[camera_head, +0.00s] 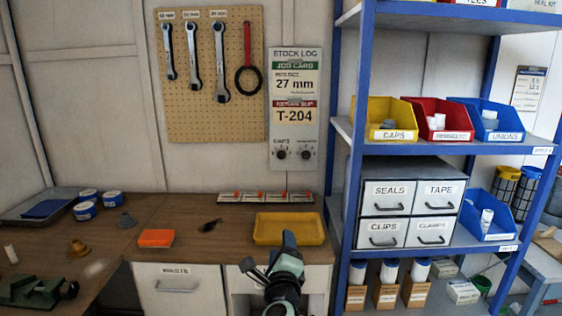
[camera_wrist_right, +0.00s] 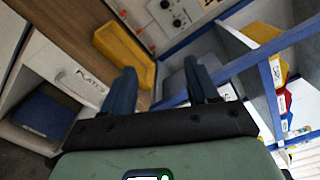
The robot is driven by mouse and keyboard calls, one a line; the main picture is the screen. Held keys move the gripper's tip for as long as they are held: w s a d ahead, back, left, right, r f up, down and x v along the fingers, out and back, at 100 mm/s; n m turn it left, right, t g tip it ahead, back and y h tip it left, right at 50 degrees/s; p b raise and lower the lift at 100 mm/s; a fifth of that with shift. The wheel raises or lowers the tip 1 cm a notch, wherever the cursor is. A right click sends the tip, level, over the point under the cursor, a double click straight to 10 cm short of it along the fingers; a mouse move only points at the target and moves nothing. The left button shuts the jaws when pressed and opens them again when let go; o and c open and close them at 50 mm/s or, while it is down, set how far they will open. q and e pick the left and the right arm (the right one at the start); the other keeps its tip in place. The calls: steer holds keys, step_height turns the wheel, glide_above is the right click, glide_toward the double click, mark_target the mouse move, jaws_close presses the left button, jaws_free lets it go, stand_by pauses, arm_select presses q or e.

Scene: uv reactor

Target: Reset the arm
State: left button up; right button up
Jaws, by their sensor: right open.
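My right gripper (camera_head: 288,240) is in front of the workbench at the lower middle of the head view, below the yellow tray (camera_head: 290,229). In the right wrist view my right gripper (camera_wrist_right: 162,80) shows two dark blue fingers spread apart with nothing between them. The yellow tray also shows in the wrist view (camera_wrist_right: 125,52), beyond the fingers and apart from them. My left gripper is in neither view.
A blue shelf rack (camera_head: 352,170) with bins and a drawer cabinet (camera_head: 412,200) stands right of the gripper. The wooden workbench (camera_head: 180,215) holds an orange block (camera_head: 156,238) and a green vise (camera_head: 38,290). Wrenches hang on a pegboard (camera_head: 212,110).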

step_height(320, 180, down, 18)
steer(key=w+d+r+n+g+p, duration=0.1)
steer(key=w+d+n+g+p, duration=0.15)
steer(key=n, duration=0.35)
steer(key=s+d+f+n+g+y+p, duration=0.15)
steer(key=s+d+f+n+g, duration=0.25)
steer(key=s+f, duration=0.7)
steer(key=s+d+f+n+g+p, duration=0.3)
steer(key=s+f, duration=0.4)
steer(key=f, duration=0.7)
arm_select(q)
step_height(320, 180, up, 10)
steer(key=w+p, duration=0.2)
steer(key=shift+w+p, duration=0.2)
steer(key=shift+p, duration=0.15)
arm_select(e)
steer(key=s+d+f+n+g, duration=0.1)
steer(key=s+f+n+g, duration=0.1)
steer(key=s, duration=0.7)
steer(key=s+f+n+g+y, duration=0.1)
steer(key=s+g, duration=0.3)
steer(key=s, duration=0.6)
steer(key=s+d+f+n+g, duration=0.1)
steer(key=s+f+n+g, duration=0.1)
steer(key=s, duration=0.7)
steer(key=shift+s+d+f+n+g+y, duration=0.15)
steer(key=shift+d+f+n+g+y, duration=0.25)
steer(key=shift+n+g, duration=0.25)
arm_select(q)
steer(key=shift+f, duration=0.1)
